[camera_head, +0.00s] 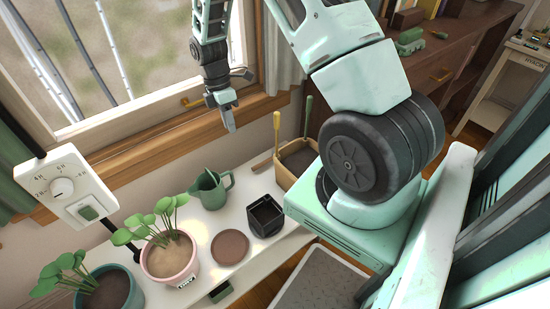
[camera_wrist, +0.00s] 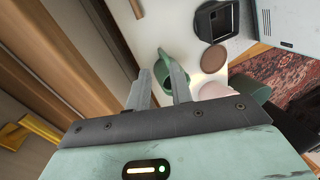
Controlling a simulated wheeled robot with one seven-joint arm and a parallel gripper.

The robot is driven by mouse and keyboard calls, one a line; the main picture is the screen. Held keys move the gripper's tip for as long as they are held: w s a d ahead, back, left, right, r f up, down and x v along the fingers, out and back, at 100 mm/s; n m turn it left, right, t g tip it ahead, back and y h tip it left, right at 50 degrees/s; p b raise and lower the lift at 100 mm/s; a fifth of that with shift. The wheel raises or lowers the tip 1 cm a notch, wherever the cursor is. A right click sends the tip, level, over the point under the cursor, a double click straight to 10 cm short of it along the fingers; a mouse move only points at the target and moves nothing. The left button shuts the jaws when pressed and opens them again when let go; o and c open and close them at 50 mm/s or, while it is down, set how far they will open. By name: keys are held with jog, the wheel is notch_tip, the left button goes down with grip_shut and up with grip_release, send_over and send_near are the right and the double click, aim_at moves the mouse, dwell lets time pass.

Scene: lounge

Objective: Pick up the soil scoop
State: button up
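A wooden box (camera_head: 290,178) with dark contents stands at the back right of the white bench, beside my base. Two long tool handles rise from it, one yellow-brown (camera_head: 277,132) and one green-tipped (camera_head: 308,112). Their lower ends are hidden, so I cannot tell which, if either, is the soil scoop. My gripper (camera_head: 230,118) hangs in front of the window, above the bench and left of the box. In the wrist view, my gripper (camera_wrist: 161,78) has its fingers apart with nothing held between them.
A green watering can (camera_head: 210,188), a black square pot (camera_head: 265,215), a brown disc (camera_head: 230,247) and a pink potted plant (camera_head: 170,256) stand on the white bench (camera_head: 215,275). A grey-green potted plant (camera_head: 105,292) is at lower left. The window sill (camera_head: 150,150) runs behind.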

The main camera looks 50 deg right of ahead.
jog(key=s+d+f+n, duration=0.1)
jog(key=s+d+f, duration=0.1)
jog(key=d+f, duration=0.5)
jog(key=shift+g, duration=0.3)
jog(key=f, duration=0.3)
jog(key=d+f+b, duration=0.1)
jog(key=f, duration=0.1)
jog(key=f+b, duration=0.1)
jog(key=f, duration=0.2)
jog(key=shift+s+d+f, duration=0.2)
jog(key=shift+d+f, duration=0.1)
jog(key=shift+d, duration=0.05)
jog(key=shift+b+x, duration=0.65)
jog(key=shift+x, duration=2.2)
jog(key=shift+c, duration=0.3)
grip_shut()
